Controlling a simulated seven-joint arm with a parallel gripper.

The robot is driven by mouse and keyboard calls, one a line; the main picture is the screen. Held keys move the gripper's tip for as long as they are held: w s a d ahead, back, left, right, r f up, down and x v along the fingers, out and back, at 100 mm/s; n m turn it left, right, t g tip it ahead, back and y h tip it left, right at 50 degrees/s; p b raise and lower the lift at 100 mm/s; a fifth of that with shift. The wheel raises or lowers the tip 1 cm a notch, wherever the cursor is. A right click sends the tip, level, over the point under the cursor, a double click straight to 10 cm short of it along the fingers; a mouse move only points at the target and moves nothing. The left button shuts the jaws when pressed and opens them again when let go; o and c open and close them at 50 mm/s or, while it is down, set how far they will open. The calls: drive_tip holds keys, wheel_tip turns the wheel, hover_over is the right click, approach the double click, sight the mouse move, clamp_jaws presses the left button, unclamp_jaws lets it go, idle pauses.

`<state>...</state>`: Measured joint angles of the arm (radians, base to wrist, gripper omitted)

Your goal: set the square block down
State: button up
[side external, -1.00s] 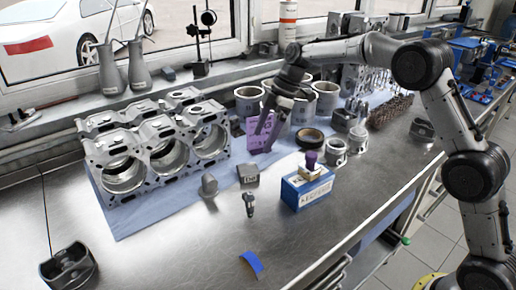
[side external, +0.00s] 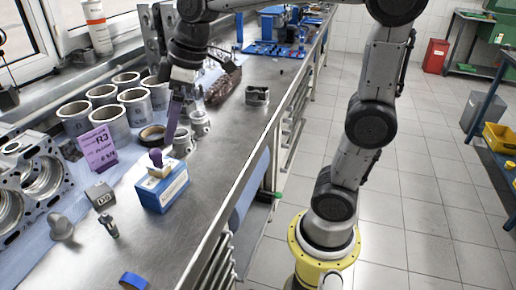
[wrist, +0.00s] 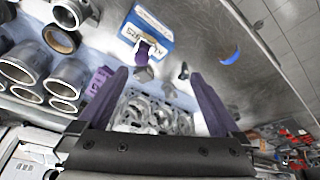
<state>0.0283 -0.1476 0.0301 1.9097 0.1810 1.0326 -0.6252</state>
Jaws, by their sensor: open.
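A small square grey block marked "D8" (side external: 100,195) rests on the bench mat beside the engine block (side external: 35,185). A stamp with a purple knob (side external: 156,158) and pale base stands on a blue and white box (side external: 163,188); the box (wrist: 150,25) also shows in the wrist view. My gripper (side external: 172,122) is above the bench near a black tape ring (side external: 152,137), away from the grey block. In the wrist view its two purple fingers (wrist: 160,98) are spread wide, with nothing held between them.
Several metal cylinder sleeves (side external: 110,118) and a purple card marked "R3" (side external: 97,148) stand on the left. Small pistons (side external: 200,122) stand right of the tape ring. A dark bolt-like part (side external: 109,224) and a blue strip (side external: 133,280) lie in front. The bench right of the box is clear.

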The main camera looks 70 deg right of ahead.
drive_tip(key=s+d+f+m+t+h, duration=0.1)
drive_tip(key=s+f+m, duration=0.1)
drive_tip(key=s, duration=0.6)
drive_tip(key=s+d+f+m, duration=0.1)
drive_tip(key=s+f+m, duration=0.2)
drive_tip(key=s, duration=0.6)
drive_tip(key=shift+s+d+f+m+t+h, duration=0.3)
drive_tip(key=shift+m+t+h, duration=0.1)
drive_tip(key=shift+m, duration=0.1)
